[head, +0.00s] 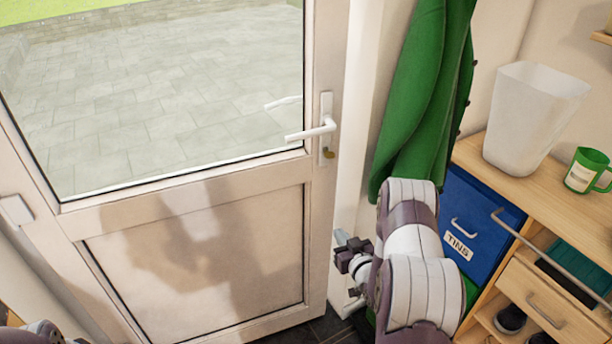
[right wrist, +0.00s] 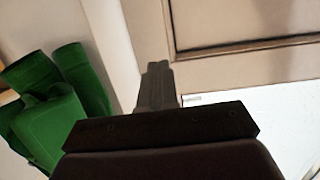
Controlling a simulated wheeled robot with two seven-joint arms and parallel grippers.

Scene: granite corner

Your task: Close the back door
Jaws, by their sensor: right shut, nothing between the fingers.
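The back door (head: 200,200) is pale, with a large glass pane above and a solid panel below. Its white lever handle (head: 315,131) is on the right side, with a brass-coloured lock under it. The door's right edge is close to the frame; I cannot tell whether it is latched. My right gripper (head: 341,237) is shut and empty, low beside the door's right edge, below the handle. In the right wrist view its fingers (right wrist: 158,85) point toward the pale frame and door panel; contact cannot be told. Part of my left arm shows at the bottom left, its gripper out of view.
A green coat (head: 425,100) hangs right of the door frame. A wooden shelf unit (head: 490,170) at the right bears a white bin (head: 532,115) and a green mug (head: 587,171), with a blue TINS box (head: 480,215) below.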

